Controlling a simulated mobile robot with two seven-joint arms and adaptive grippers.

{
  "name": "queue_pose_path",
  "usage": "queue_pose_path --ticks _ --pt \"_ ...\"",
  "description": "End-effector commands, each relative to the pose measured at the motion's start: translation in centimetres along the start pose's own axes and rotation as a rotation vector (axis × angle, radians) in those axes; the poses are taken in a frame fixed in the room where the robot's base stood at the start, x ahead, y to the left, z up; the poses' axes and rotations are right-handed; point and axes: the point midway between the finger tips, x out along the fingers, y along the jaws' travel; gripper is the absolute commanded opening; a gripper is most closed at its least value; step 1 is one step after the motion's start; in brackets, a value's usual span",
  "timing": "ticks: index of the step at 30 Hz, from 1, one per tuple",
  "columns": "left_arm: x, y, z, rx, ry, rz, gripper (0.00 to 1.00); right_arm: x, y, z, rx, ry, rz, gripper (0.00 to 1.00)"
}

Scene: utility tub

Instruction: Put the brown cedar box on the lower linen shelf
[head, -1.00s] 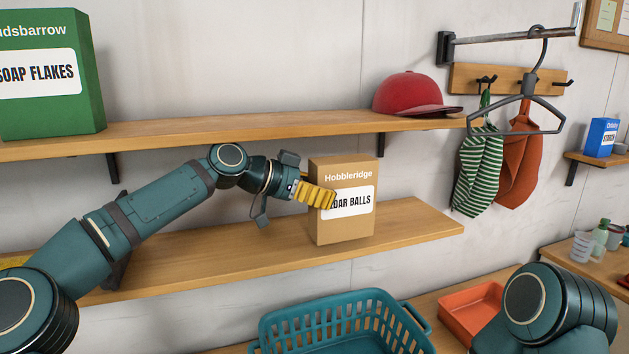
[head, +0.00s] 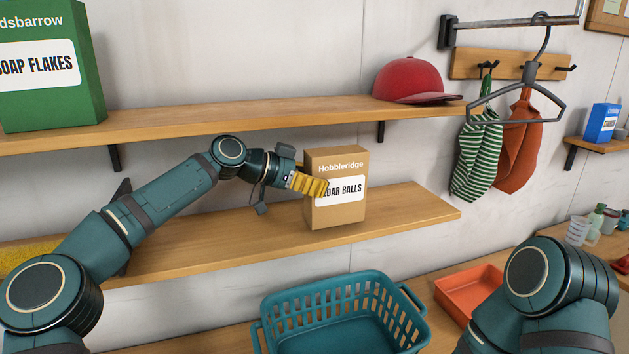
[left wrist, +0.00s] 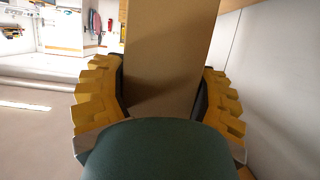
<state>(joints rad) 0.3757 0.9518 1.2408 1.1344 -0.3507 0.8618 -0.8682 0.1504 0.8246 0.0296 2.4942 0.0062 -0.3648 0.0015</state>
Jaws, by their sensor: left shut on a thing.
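The brown cedar box (head: 337,209), labelled Hobbleridge and cedar balls, stands upright at the lower linen shelf (head: 420,208), toward its right end. I cannot tell whether its base touches the board or is just above it. My left gripper (head: 309,185) comes from the left with its yellow fingers on the box. In the left wrist view the box (left wrist: 165,60) fills the space between the two fingers, which are shut on it. My right gripper is out of view; only my right arm shows at the lower right.
The upper shelf (head: 250,119) holds a green soap flakes box (head: 55,100) and a red cap (head: 410,80). A teal basket (head: 340,283) and an orange tray (head: 468,290) sit below. The lower shelf is bare right of the box. A hanger (head: 540,92) hangs at right.

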Motion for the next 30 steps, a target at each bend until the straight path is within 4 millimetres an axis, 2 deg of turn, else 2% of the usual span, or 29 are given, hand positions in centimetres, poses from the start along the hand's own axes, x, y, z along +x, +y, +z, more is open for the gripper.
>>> queue_pose_path --ticks 13,14,15,16,25,30 --pt "0.4 0.0 0.9 0.001 0.002 0.000 0.21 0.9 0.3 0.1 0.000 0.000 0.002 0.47" --pt "0.4 0.0 0.9 0.000 0.000 0.000 0.77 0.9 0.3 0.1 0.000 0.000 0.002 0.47" --pt "0.4 0.0 0.9 0.000 0.000 0.000 0.91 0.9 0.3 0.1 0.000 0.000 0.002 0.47" --pt "0.4 0.0 0.9 0.000 0.000 0.000 1.00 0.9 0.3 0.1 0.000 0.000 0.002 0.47" --pt "0.3 0.0 0.8 0.000 0.000 0.000 1.00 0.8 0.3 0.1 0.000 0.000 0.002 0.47" --pt "-0.1 0.0 -0.3 -0.001 0.000 0.000 1.00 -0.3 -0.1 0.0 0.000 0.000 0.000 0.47"
